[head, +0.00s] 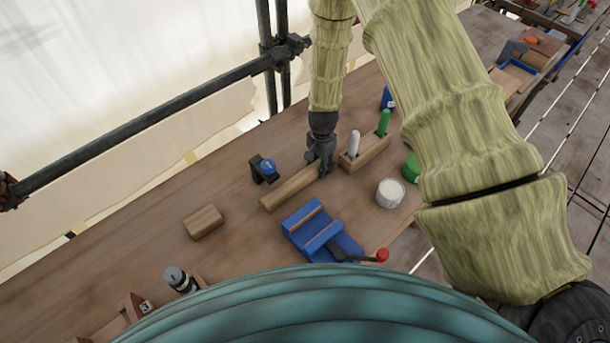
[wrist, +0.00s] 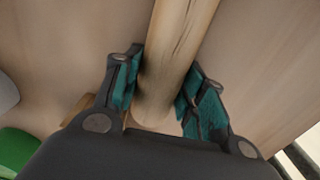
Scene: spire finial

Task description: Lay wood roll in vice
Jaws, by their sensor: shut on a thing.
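The wood roll (head: 290,188) is a long round piece of pale wood above or on the bench, just behind the vice; I cannot tell if it is lifted. My gripper (head: 321,166) is shut on its right end. In the wrist view the wood roll (wrist: 176,55) runs up between the two teal-padded fingers of my gripper (wrist: 158,100). The blue vice (head: 322,232) stands in front of the roll, with wood-lined jaws, an empty gap between them and a red-knobbed handle.
A wooden holder (head: 366,156) with a white and a green handle stands right of my gripper. A white tin (head: 390,193) is right of the vice. A blue-topped black tool (head: 264,169) and a wood block (head: 204,222) are to the left. Bare bench lies between them.

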